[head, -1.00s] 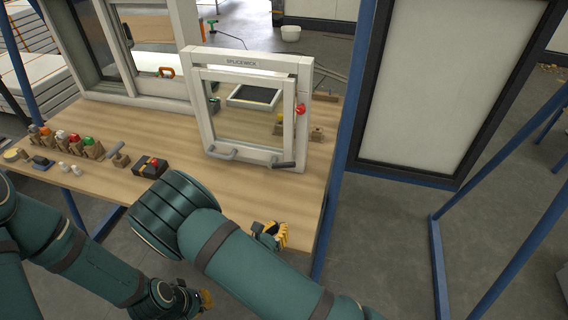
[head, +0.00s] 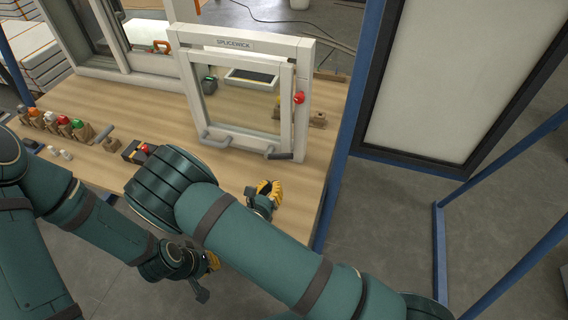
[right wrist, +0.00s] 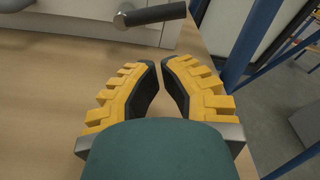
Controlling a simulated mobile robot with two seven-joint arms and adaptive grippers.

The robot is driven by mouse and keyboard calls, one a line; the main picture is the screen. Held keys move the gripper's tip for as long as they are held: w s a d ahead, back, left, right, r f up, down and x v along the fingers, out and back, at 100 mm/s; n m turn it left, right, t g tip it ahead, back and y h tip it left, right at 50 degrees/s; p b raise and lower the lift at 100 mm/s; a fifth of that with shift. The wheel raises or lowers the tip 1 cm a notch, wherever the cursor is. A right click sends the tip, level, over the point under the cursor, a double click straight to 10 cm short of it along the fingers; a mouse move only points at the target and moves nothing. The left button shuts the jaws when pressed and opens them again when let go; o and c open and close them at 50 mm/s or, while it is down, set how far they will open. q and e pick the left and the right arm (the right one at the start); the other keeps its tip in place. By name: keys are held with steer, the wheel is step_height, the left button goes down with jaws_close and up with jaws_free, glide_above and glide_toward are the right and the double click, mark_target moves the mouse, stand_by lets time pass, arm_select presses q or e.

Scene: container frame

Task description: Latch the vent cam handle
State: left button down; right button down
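The white vent frame (head: 245,45) stands upright on the wooden bench, with an inner sash in it. A grey bar handle (head: 280,156) sits at the sash's lower right corner; it also shows at the top of the right wrist view (right wrist: 152,14), lying nearly sideways on a round pivot. A second grey handle (head: 216,140) is at the lower left. My right gripper (head: 270,188) is in front of the lower right handle, apart from it. Its fingers (right wrist: 160,64) have a narrow gap with nothing between them. My left gripper (head: 211,262) is low in front of the bench; its fingers are mostly hidden.
A blue post (head: 340,170) rises at the bench's right edge. Bench before the frame is mostly clear.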

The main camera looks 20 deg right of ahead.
steer(key=x, duration=1)
